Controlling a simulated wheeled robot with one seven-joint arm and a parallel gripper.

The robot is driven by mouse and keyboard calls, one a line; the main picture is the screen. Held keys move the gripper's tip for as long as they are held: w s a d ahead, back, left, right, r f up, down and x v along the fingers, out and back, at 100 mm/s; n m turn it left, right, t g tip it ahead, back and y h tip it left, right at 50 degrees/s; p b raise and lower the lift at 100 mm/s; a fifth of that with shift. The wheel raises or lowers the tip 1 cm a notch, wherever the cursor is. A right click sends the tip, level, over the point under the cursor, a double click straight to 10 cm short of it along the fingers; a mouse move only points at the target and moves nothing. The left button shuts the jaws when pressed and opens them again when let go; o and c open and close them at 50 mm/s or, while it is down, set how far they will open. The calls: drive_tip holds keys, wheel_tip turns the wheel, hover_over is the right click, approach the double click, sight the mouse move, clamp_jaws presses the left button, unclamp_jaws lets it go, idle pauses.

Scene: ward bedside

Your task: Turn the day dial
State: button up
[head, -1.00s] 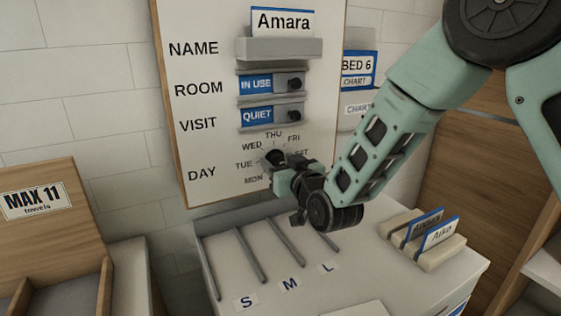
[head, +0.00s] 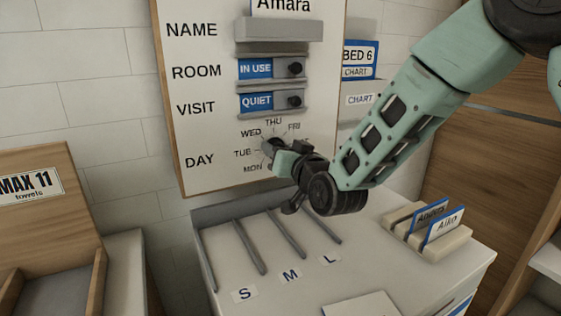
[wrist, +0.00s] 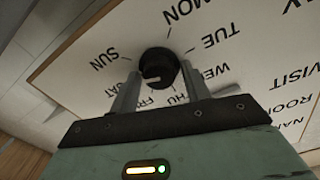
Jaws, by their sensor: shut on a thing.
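The day dial is a round black knob (wrist: 158,66) on the white board, ringed by day names. In the wrist view it sits between my two fingertips (wrist: 160,74), and my gripper is shut on it. A pale mark shows on the knob face; I cannot tell exactly which day it points to. In the head view my gripper (head: 284,158) reaches the dial (head: 267,147) from the right and hides part of it and some day names. WED, THU, FRI, TUE and MON are readable there.
Above the dial are the VISIT slider (head: 270,102) at QUIET and the ROOM slider (head: 270,68) at IN USE. Below is a white cabinet top (head: 345,270) with several rods. Name cards (head: 432,222) stand at right, a wooden towel box (head: 45,190) at left.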

drive_tip(key=m+b, duration=0.5)
drive_tip(key=shift+d+f+m, duration=0.1)
drive_tip(key=shift+m, duration=0.2)
idle(0.4)
drive_tip(key=o, duration=0.7)
drive_tip(key=shift+c, duration=0.2)
drive_tip(key=b+v, duration=0.5)
drive_tip(key=v, duration=1.2)
drive_tip(key=shift+s+b, duration=0.15)
drive_tip(key=shift+b, duration=0.15)
